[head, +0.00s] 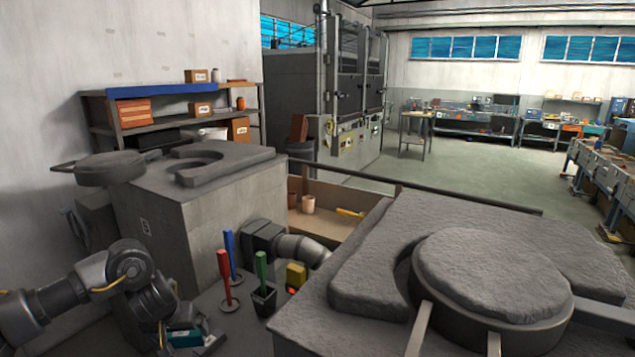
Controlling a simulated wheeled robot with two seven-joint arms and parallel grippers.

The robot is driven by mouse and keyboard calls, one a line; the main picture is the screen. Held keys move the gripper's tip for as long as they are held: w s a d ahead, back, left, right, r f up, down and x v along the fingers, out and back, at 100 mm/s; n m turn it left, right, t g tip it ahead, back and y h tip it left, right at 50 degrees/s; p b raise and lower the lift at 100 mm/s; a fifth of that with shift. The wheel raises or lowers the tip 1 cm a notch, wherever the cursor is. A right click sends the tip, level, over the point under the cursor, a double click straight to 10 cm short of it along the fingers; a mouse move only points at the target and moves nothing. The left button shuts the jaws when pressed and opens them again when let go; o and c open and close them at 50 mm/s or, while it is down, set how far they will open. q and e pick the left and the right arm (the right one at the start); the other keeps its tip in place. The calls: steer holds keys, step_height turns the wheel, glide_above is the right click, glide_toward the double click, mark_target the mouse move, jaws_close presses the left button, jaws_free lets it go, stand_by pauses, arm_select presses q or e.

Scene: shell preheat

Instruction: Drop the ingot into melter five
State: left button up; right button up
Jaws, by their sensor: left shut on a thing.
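My left gripper (190,343) is low at the bottom left, in front of the left melter. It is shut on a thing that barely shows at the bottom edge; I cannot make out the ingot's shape. The left melter (215,205) is a grey block with a small number plate (146,226) that looks like a 5. Its round lid (105,168) is swung out to the left, and a curved collar (205,162) sits on its top. A second melter (300,325) at the right front has its round lid (490,272) over its opening. My right gripper is out of view.
Red (223,270), blue (230,248) and green (262,268) handled tools stand between the melters, beside a bent pipe (300,250) and a yellow device (296,275). Shelves (150,128) stand behind the left melter. Open floor (460,170) lies far back.

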arm_select(q)
steer(key=s+d+r+m+h, duration=0.3)
steer(key=s+d+r+m, duration=0.2)
steer(key=d+r+m, duration=0.5)
steer(key=s+f+m+g+h, duration=0.1)
steer(key=s+f+m+g, duration=0.15)
steer(key=s, duration=0.85)
steer(key=s+b+x, duration=0.1)
steer(key=b+x, duration=0.5)
steer(key=shift+a+f+t+h, duration=0.3)
steer(key=shift+f+t, duration=0.05)
steer(key=shift+f, duration=0.1)
steer(key=shift+s, duration=0.1)
